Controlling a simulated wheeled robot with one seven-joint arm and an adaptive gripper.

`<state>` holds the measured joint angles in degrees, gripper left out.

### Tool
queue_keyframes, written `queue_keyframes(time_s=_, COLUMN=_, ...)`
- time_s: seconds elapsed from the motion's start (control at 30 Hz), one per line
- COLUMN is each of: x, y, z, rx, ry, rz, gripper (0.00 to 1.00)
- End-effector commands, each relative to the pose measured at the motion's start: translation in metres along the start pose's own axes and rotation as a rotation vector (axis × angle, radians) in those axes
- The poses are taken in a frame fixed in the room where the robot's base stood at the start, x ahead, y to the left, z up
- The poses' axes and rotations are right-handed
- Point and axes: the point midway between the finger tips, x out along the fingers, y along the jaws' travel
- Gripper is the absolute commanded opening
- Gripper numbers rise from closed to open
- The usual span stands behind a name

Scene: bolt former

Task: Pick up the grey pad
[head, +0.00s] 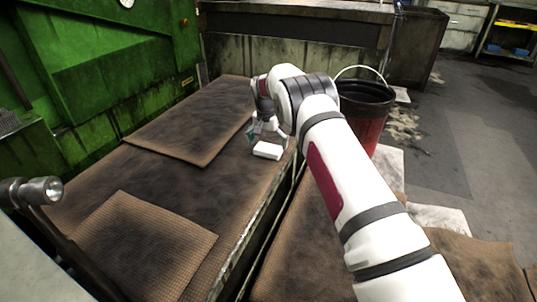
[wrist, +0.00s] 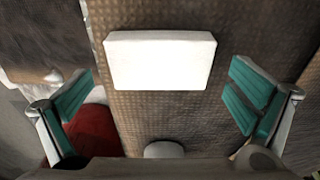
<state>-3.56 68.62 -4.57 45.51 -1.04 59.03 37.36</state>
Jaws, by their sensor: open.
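The grey pad (head: 267,151) shows as a pale, almost white rectangular block lying on the brown matted surface, close to its right edge. In the wrist view the pad (wrist: 160,58) lies flat, its long side running across the picture between and slightly beyond the fingers. My gripper (head: 262,133) points down just behind the pad in the head view, partly hidden by my own arm. Its two teal-padded fingers are spread wide on either side of the pad, with a gap to each, and hold nothing.
Brown textured mats (head: 140,250) lie on the bench. A green machine (head: 105,70) stands at the left. A black and red bucket (head: 366,105) stands right of the bench, beyond my arm. A stained metal cabinet (head: 290,55) is behind. Grey floor lies open at right.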

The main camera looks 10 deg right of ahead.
Motion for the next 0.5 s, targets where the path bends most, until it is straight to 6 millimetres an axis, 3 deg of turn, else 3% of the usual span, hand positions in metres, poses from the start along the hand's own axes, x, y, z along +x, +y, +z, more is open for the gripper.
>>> queue_keyframes(time_s=0.03, x=0.011, y=0.000, z=0.001, rx=0.000, ry=-0.001, rz=0.001, gripper=1.00)
queue_keyframes(time_s=0.13, x=0.021, y=0.000, z=0.001, rx=0.000, ry=-0.001, rz=0.001, gripper=1.00)
queue_keyframes(time_s=0.37, x=0.021, y=0.000, z=0.000, rx=0.000, ry=0.000, rz=0.000, gripper=1.00)
queue_keyframes(time_s=0.5, x=0.021, y=0.000, z=0.000, rx=0.000, ry=0.000, rz=0.000, gripper=0.73)
